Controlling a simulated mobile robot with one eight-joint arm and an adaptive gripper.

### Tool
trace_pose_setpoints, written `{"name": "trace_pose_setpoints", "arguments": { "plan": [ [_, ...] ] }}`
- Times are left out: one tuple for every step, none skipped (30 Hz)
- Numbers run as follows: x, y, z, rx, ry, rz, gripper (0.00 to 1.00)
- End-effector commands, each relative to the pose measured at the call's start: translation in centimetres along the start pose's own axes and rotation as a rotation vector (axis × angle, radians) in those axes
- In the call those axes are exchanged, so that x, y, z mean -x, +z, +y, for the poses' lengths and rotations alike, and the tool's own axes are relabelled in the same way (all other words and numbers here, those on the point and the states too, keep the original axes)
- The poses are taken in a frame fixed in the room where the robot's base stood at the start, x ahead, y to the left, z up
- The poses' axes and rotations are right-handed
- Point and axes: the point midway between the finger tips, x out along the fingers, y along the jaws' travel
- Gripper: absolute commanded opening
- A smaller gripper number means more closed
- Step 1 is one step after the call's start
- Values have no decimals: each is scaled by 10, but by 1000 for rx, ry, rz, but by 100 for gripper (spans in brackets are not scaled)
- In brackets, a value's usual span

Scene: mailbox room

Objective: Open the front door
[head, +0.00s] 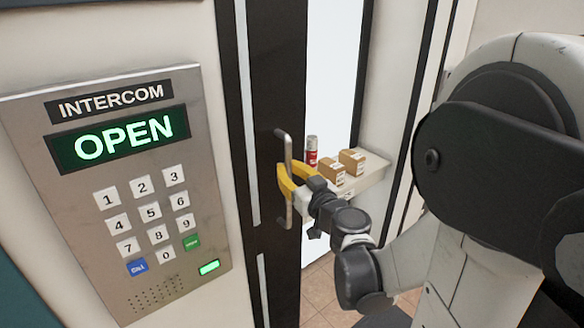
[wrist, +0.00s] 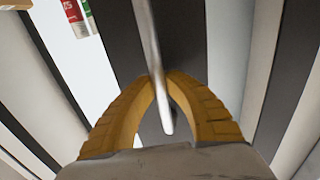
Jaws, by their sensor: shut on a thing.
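The front door shows as a dark frame (head: 275,85) beside a bright opening or pane. A long metal bar handle (head: 288,150) stands upright on the dark frame. My gripper (head: 287,180) has yellow fingers closed around the lower half of the handle. In the wrist view the handle (wrist: 150,50) runs down between the fingertips of my gripper (wrist: 158,80), and its lower end shows between the fingers. I cannot tell for sure how far the door stands ajar.
An intercom panel (head: 120,230) on the left wall reads "OPEN" in green. Behind the door a white shelf (head: 365,178) holds small brown boxes (head: 352,161) and a red can (head: 311,152). Tiled floor (head: 318,285) shows below. My arm fills the right side.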

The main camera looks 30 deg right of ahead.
Motion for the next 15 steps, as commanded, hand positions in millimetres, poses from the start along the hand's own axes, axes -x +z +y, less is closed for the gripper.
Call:
{"name": "trace_pose_setpoints", "arguments": {
  "plan": [
    [0,0,0,-1,1,0,0],
    [0,0,0,0,1,0,0],
    [0,0,0,0,1,0,0],
    [0,0,0,0,1,0,0],
    [0,0,0,0,1,0,0],
    [0,0,0,0,1,0,0],
    [0,0,0,0,1,0,15],
    [0,0,0,0,1,0,24],
    [0,0,0,0,1,0,37],
    [0,0,0,0,1,0,38],
    [0,0,0,0,1,0,38],
    [0,0,0,0,1,0,38],
    [0,0,0,0,0,0,38],
    [0,0,0,0,0,0,38],
    [0,0,0,1,0,0,38]
  ]
}}
